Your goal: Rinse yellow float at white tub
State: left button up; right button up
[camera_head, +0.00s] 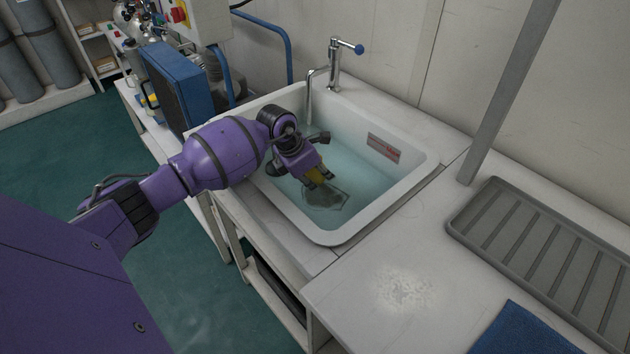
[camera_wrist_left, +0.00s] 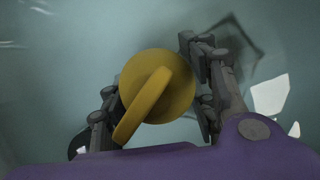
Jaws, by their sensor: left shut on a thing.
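The white tub (camera_head: 357,220) is set into the counter and holds clear bluish water. My left gripper (camera_head: 318,178) is inside the tub, shut on the yellow float (camera_head: 316,174), low over or in the water; I cannot tell how deep. In the left wrist view the float (camera_wrist_left: 158,88) is round with a raised yellow band or handle, and the fingers of the gripper (camera_wrist_left: 155,90) stand on both sides of it. In the head view the gripper hides much of the float. My right gripper does not show.
A tap (camera_head: 334,65) with a blue knob stands at the tub's back edge. A grey ribbed drain tray (camera_head: 462,224) and a blue cloth (camera_head: 525,332) lie on the counter to the right. A grey post (camera_head: 508,95) rises behind the tray. A blue box-shaped unit (camera_head: 178,85) stands left of the tub.

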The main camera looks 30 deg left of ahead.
aim_at(314, 172)
pick_arm(q)
jog(key=shift+r+p, duration=0.85)
jog(key=shift+r, duration=0.75)
jog(key=shift+r+p, duration=0.9)
jog(key=shift+r, duration=0.8)
notch_tip(314, 172, up, 2)
jog(key=shift+p, duration=0.55)
notch_tip(314, 172, up, 2)
jog(key=shift+w+p, duration=0.1)
jog(key=shift+p, duration=0.35)
jog(key=shift+r+p, duration=0.95)
jog(key=shift+r, duration=1.1)
jog(key=shift+r+p, duration=0.8)
jog(key=shift+r, duration=1.2)
notch_tip(314, 172, up, 4)
jog(key=shift+f+p, duration=0.1)
jog(key=shift+p, duration=0.6)
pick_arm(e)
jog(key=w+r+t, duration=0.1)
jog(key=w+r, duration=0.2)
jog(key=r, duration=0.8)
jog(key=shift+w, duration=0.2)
